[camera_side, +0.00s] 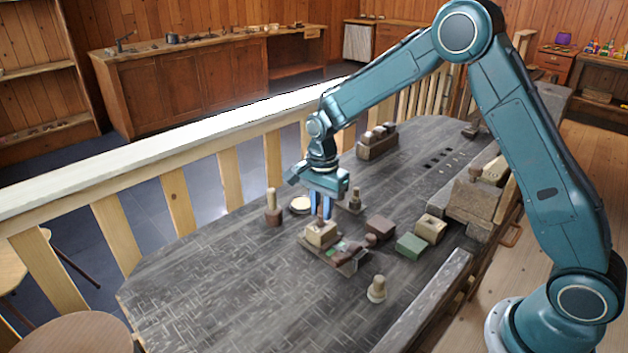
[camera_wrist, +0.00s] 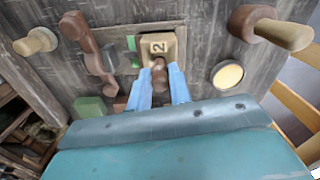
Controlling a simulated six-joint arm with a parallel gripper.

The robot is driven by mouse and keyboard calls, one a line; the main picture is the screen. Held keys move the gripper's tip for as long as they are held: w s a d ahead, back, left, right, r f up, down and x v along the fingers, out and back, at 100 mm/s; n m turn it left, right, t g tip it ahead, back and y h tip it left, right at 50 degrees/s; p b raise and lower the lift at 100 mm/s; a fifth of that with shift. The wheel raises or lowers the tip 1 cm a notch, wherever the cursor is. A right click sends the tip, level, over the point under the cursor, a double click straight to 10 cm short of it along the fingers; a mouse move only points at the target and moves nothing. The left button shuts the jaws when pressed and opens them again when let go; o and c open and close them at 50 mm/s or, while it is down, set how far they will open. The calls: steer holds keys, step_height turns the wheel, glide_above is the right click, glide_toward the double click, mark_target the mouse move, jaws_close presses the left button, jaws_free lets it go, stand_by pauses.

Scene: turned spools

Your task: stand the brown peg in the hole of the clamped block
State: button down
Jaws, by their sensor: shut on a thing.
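The clamped block (camera_side: 320,234) is pale wood and sits on a dark fixture board (camera_side: 346,267) near the table's middle.
A spool (camera_side: 273,210) and a round pale disc (camera_side: 300,204) stand left of the gripper; another spool (camera_side: 354,200) stands behind. A brown block (camera_side: 380,227), a green block (camera_side: 410,246) and a pale holed block (camera_side: 431,229) lie right. A pale spool (camera_side: 376,290) stands in front. The table's left front is clear.

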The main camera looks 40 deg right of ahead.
steer(key=shift+f, duration=0.75)
stand_by(0.8)
steer(key=c, duration=1.2)
jaws_free()
steer(key=shift+r, duration=0.15)
steer(key=shift+r, duration=4.15)
